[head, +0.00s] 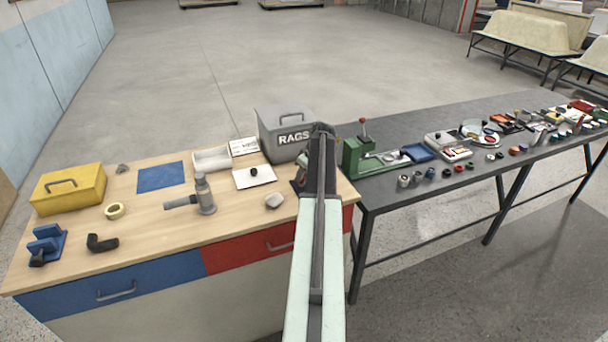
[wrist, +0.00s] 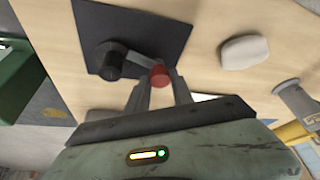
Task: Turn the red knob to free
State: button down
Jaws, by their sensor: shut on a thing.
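The red knob (wrist: 159,76) shows in the wrist view between the two fingertips of my gripper (wrist: 161,82), which is shut on it. The lever sits on a dark square plate (wrist: 150,28) on the wooden bench top. In the head view my arm hides the knob, the lever and my fingertips. I cannot read any marking for free on the plate.
A pale lump (head: 273,201) lies close by on the wooden bench (head: 130,240). A grey fitting (head: 205,197) stands further left.

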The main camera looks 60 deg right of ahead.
jog(key=m+h, duration=0.1)
jog(key=m, duration=0.2)
jog(key=shift+a+m+g, duration=0.15)
jog(key=shift+m+g, duration=0.15)
jog(key=shift+m, duration=0.1)
jog(key=m+h, duration=0.1)
jog(key=m, duration=0.2)
jog(key=shift+m+g+h, duration=0.3)
jog(key=shift+g, duration=0.1)
jog(key=m+g, duration=0.1)
jog(key=m, duration=0.3)
jog(key=shift+w+h, duration=0.2)
jog(key=shift+h, duration=0.2)
jog(key=shift+m+g, duration=0.7)
jog(key=shift+m, duration=1)
jog(key=c, duration=1.1)
grip_release()
jog(key=shift+s, duration=0.1)
jog(key=shift+a, duration=0.1)
